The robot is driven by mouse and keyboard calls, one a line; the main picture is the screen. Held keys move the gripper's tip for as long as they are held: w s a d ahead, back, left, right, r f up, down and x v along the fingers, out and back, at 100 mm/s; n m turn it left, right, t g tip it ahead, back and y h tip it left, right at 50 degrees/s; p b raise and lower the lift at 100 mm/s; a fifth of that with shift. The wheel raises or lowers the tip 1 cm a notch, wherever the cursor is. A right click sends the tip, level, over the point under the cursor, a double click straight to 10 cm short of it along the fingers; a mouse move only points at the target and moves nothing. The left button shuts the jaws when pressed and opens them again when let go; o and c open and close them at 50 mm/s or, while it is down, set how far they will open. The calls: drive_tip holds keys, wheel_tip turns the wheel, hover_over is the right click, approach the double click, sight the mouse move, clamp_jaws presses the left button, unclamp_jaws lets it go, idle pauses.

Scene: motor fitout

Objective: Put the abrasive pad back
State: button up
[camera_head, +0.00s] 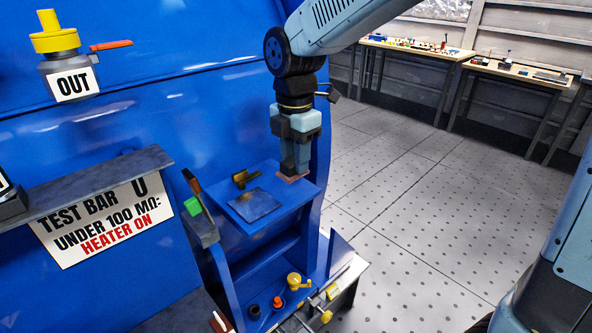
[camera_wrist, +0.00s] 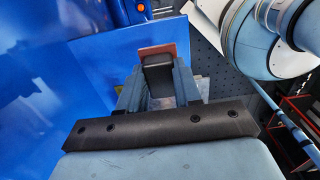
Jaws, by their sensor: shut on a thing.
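The abrasive pad (camera_head: 291,178) is a thin reddish-brown piece under my gripper's fingertips in the head view. My gripper (camera_head: 293,168) points down over the right part of a small blue shelf (camera_head: 277,222) and is shut on the pad. In the wrist view, the pad (camera_wrist: 157,54) shows as a reddish-brown edge beyond the fingertips of my gripper (camera_wrist: 157,72). I cannot tell whether the pad touches the shelf. A dark grey flat square (camera_head: 254,204) lies on the shelf to the left of the pad.
A brass-coloured fitting (camera_head: 243,178) sits at the shelf's back left. A brush-like tool with a green block (camera_head: 193,206) stands on a narrow ledge left of it. A yellow fitting (camera_head: 296,281) and other small parts sit below. A large blue wall rises behind; open floor (camera_head: 400,210) lies right.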

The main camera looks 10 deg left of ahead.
sight(293, 158)
drive_tip(key=shift+w+a+f, duration=0.2)
drive_tip(key=shift+w+f, duration=0.05)
drive_tip(key=shift+f, duration=1.6)
drive_tip(key=shift+f, duration=0.15)
drive_tip(key=o, duration=1)
wheel_tip(293, 158, up, 12)
drive_tip(key=shift+r, duration=0.15)
drive_tip(key=shift+d, duration=0.1)
